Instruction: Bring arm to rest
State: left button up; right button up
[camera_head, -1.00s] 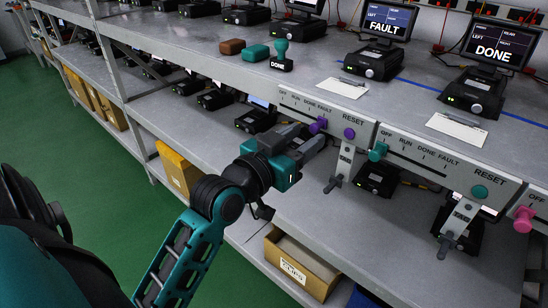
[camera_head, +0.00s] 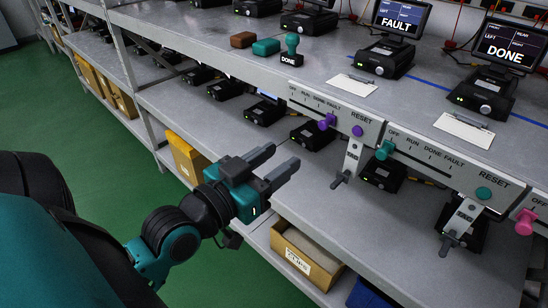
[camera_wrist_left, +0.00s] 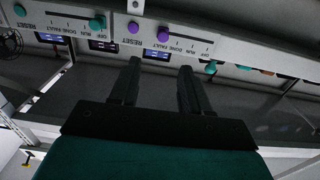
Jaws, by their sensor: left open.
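My left gripper (camera_head: 273,163) is open and empty. In the head view it hangs in the air in front of the rack's lower shelf, below and left of the control panels, its two dark fingers pointing right. In the left wrist view the fingers (camera_wrist_left: 156,78) are spread apart, with nothing between them but the background panel. The near panel (camera_head: 348,118) carries a purple slider knob (camera_head: 327,122) and a purple RESET button (camera_head: 358,131); the fingers look apart from both. My right gripper is not in view.
A second panel (camera_head: 455,171) has a teal knob (camera_head: 385,149). Monitors read FAULT (camera_head: 394,20) and DONE (camera_head: 506,47). A DONE stamp (camera_head: 291,50) stands on the upper shelf. A cardboard bin (camera_head: 300,262) sits below. Green floor (camera_head: 65,130) is open at left.

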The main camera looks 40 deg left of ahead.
pick_arm(q)
jog(key=shift+f, duration=0.1)
dwell(0.3)
jog(key=s+d+f+g, duration=0.1)
jog(key=d+f+g, duration=0.1)
jog(key=f, duration=0.7)
jog(key=s+d+f+m+g, duration=0.1)
jog(key=d+f+g, duration=0.1)
jog(key=f, duration=0.7)
jog(key=s+d+f+g, duration=0.2)
jog(key=d+f+g, duration=0.1)
jog(key=f, duration=0.6)
jog(key=shift+d+f+m, duration=0.2)
jog(key=shift+d+m, duration=0.1)
jog(key=shift+d, duration=0.2)
